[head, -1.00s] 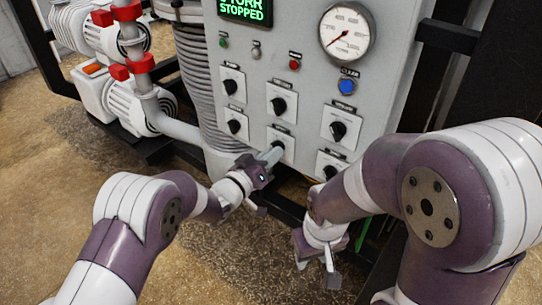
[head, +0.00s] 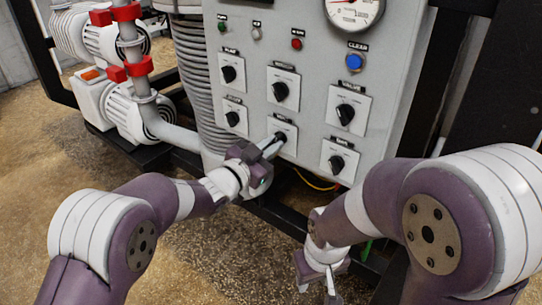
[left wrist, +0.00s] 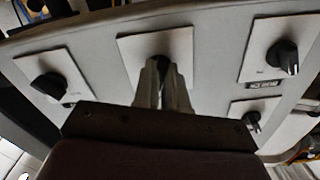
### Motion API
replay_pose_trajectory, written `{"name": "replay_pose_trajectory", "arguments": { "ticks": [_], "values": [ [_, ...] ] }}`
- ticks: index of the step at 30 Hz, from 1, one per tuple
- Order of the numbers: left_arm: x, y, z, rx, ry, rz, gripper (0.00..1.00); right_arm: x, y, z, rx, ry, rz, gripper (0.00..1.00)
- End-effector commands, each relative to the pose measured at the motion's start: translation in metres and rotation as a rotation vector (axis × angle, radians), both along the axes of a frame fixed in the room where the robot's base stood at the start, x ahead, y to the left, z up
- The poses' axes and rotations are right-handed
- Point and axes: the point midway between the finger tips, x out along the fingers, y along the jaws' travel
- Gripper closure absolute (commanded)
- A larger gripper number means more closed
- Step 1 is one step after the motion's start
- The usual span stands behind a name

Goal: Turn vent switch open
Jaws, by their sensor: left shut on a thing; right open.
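The vent switch, which I take to be the black knob on the white plate (head: 287,149) in the bottom row, middle column of the panel, is mostly hidden by my left gripper (head: 272,145). The small label above it is hard to read. My left gripper is shut on this knob, its fingers reaching in from the lower left. In the left wrist view the two fingers (left wrist: 163,88) close around the black knob (left wrist: 160,62) on its plate. My right gripper (head: 322,278) hangs open and empty, low in front of the frame, apart from the panel.
Other black knobs surround the held one: one above (head: 280,91), one left (head: 233,118) and one right (head: 337,164). A blue button (head: 354,61) and pressure gauge (head: 353,8) are higher. White pumps with red clamps (head: 124,13) and a ribbed hose (head: 190,75) stand left.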

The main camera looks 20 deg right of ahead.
Motion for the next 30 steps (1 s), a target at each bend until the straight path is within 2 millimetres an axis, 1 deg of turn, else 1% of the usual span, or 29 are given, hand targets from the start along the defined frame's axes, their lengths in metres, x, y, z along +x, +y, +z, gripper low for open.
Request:
{"name": "replay_pose_trajectory", "arguments": {
  "ticks": [1, 9, 16, 29, 30],
  "values": [
    [0.000, 0.000, -0.005, 0.019, -0.022, 0.000, 1.00, 0.000, 0.000, -0.008, 0.000, 0.000, 0.000, 0.57],
    [0.000, 0.001, -0.003, 0.097, -0.121, 0.000, 1.00, 0.000, 0.000, -0.021, 0.000, 0.000, 0.000, 0.57],
    [0.000, 0.001, -0.001, 0.126, -0.156, 0.000, 1.00, 0.000, 0.000, -0.025, 0.000, 0.000, 0.000, 0.57],
    [0.000, 0.000, -0.001, 0.131, -0.163, -0.001, 1.00, 0.000, 0.000, -0.025, 0.000, 0.000, 0.000, 0.57],
    [0.000, 0.000, -0.001, 0.131, -0.163, -0.001, 0.79, 0.000, 0.000, -0.025, 0.000, 0.000, 0.000, 0.57]
  ]
}}
